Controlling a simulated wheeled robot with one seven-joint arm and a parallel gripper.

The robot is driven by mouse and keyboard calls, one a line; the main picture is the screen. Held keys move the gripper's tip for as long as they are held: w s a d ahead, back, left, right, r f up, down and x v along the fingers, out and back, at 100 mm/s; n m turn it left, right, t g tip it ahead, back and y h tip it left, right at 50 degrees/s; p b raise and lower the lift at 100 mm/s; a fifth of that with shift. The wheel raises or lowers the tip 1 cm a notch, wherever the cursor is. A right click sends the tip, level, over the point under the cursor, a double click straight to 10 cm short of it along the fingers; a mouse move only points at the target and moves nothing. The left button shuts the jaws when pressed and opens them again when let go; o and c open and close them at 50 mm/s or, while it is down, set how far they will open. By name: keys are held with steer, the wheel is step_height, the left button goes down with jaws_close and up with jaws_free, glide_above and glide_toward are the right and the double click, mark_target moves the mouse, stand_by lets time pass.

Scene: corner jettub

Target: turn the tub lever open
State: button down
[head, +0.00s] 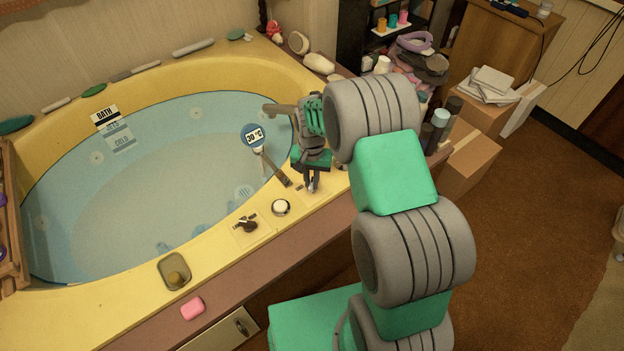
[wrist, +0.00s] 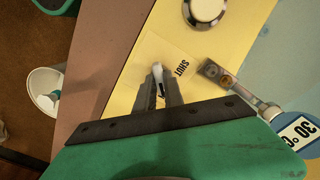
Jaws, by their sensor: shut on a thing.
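My gripper (head: 312,187) points down at the tub's yellow rim, on the near right side. In the wrist view its fingers (wrist: 158,88) are closed around a small pale lever (wrist: 156,70). The lever stands on a light plate (wrist: 181,47) marked "SHUT". The lever's tip shows between the fingers; its lower part is hidden by them. In the head view the lever is mostly hidden by my gripper.
A round white-topped knob (head: 281,207) and a dark handle on a plate (head: 247,225) sit along the rim. A temperature paddle (head: 253,136) leans over the water beside my gripper. A soap dish (head: 174,272) and pink soap (head: 192,308) lie farther left. Boxes (head: 470,165) stand right.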

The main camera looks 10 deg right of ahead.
steer(key=c, duration=1.4)
jaws_free()
steer(key=shift+c, duration=0.2)
step_height(320, 180, up, 8)
steer(key=shift+f+p, duration=0.1)
steer(key=shift+p, duration=0.6)
step_height(320, 180, up, 10)
steer(key=p, duration=0.4)
glide_above(311, 182)
steer(key=s, duration=0.2)
steer(key=s+r+n+t+p, duration=0.2)
steer(key=s+r+p, duration=0.35)
steer(key=r, duration=0.65)
steer(key=s+r+n+t+p, duration=0.1)
steer(key=s+r+n+p, duration=0.1)
steer(key=s+r+p, duration=0.6)
steer(key=s+r, duration=0.4)
steer(key=shift+r+n, duration=0.25)
steer(key=shift+n, duration=0.15)
